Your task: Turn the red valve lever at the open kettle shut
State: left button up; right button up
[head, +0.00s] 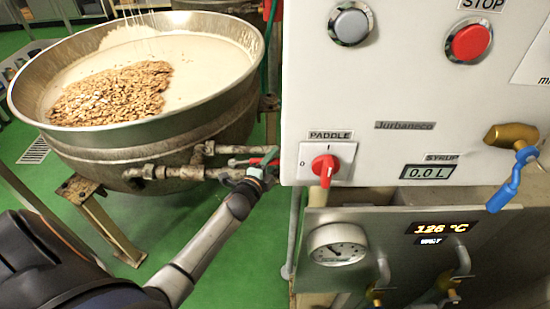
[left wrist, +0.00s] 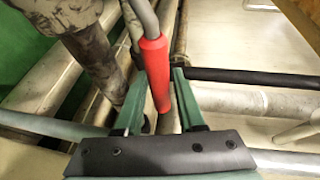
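The red valve lever (head: 271,155) is on the pipework at the right side of the open kettle (head: 225,115). In the left wrist view its red grip (left wrist: 157,72) runs down between my fingers from a grey metal stem. My left gripper (head: 256,171) is at the lever, its green fingers partly hiding the valve. In the left wrist view my left gripper (left wrist: 160,85) has one finger on each side of the grip, with a narrow gap on both sides. It is open around the lever. My right gripper is not in view.
A white control panel (head: 400,75) with a red paddle switch (head: 324,168) stands close to the right of the lever. A blue-handled brass valve (head: 505,187) is at the far right. Pipes (head: 170,172) run beneath the kettle. Green floor (head: 240,250) lies below.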

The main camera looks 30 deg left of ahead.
pick_arm(q)
jog(key=shift+x, duration=1.15)
jog(key=shift+c, duration=0.3)
grip_shut()
dwell(0.3)
